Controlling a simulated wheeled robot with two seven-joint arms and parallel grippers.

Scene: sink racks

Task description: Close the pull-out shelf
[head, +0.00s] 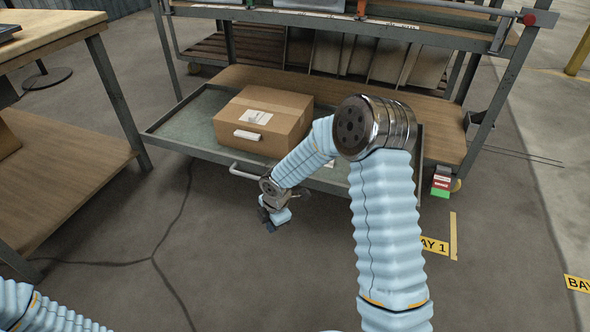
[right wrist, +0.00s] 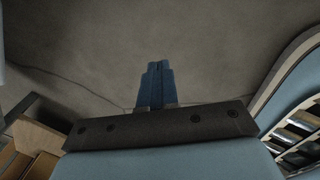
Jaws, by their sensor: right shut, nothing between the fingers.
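The pull-out shelf (head: 180,124) is a grey metal tray under the workbench, drawn out toward me. A cardboard box (head: 285,101) with a white label lies on it. The shelf's light bar handle (head: 243,173) is on its front edge, partly hidden by my right arm. My right gripper (head: 272,222) is in front of the shelf, below and right of the visible part of the handle, with empty floor around it. In the right wrist view its blue fingers (right wrist: 156,66) are together with nothing between them. My left gripper is out of view; only a left arm sleeve shows.
A wooden-topped table (head: 50,35) stands at the left. A lower wooden deck (head: 440,130) lies behind the shelf. Small red and green boxes (head: 441,182) stand right of the shelf. The floor (head: 230,270) in front is clear, with a dark cable along it.

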